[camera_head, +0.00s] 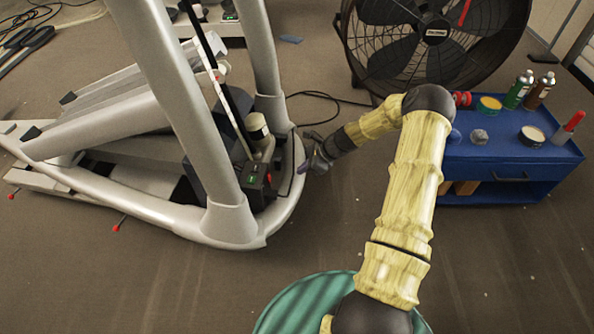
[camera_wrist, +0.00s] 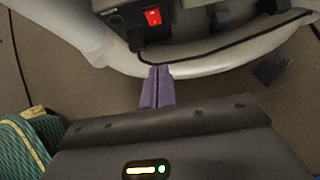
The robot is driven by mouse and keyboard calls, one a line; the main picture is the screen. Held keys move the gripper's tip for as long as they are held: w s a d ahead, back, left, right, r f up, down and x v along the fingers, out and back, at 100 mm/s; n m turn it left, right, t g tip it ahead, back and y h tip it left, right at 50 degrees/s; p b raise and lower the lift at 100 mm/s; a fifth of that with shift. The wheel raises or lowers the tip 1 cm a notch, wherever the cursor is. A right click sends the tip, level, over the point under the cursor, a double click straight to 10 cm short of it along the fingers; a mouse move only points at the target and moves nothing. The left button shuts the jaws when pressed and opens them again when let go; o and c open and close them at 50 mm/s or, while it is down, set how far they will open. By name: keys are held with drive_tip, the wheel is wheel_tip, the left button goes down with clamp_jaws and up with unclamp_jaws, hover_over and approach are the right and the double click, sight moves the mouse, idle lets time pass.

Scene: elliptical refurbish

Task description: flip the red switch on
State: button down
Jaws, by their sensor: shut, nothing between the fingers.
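The red switch (camera_wrist: 153,17) is a small rocker on a black box (camera_wrist: 122,22) on the grey elliptical machine, at the top of the wrist view. In the head view the black box (camera_head: 254,180) sits low at the machine's front end, and a small red spot shows on its right side. My gripper (camera_wrist: 159,68) has purple fingers pressed together with nothing between them. The fingertips lie below the switch in the wrist view, apart from it, over the curved grey frame. In the head view my gripper (camera_head: 304,167) is just right of the machine's front.
A curved grey tube (camera_wrist: 215,50) and a black cable lie between my fingertips and the box in the wrist view. A large black fan (camera_head: 430,40) and a blue cart (camera_head: 510,160) with cans stand to the right. Open floor lies in front of the machine.

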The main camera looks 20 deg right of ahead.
sight(269, 177)
drive_tip(key=b+x, duration=0.3)
drive_tip(key=x, duration=0.5)
drive_tip(key=shift+s+d+f+b, duration=0.1)
drive_tip(key=shift+d+b, duration=0.05)
drive_tip(key=shift+b, duration=0.25)
drive_tip(key=a, duration=0.1)
drive_tip(key=w+a+b, duration=0.2)
drive_tip(key=shift+a+f, duration=0.4)
drive_tip(key=shift+a+r, duration=0.1)
drive_tip(key=shift+a, duration=0.05)
drive_tip(key=shift+w, duration=0.1)
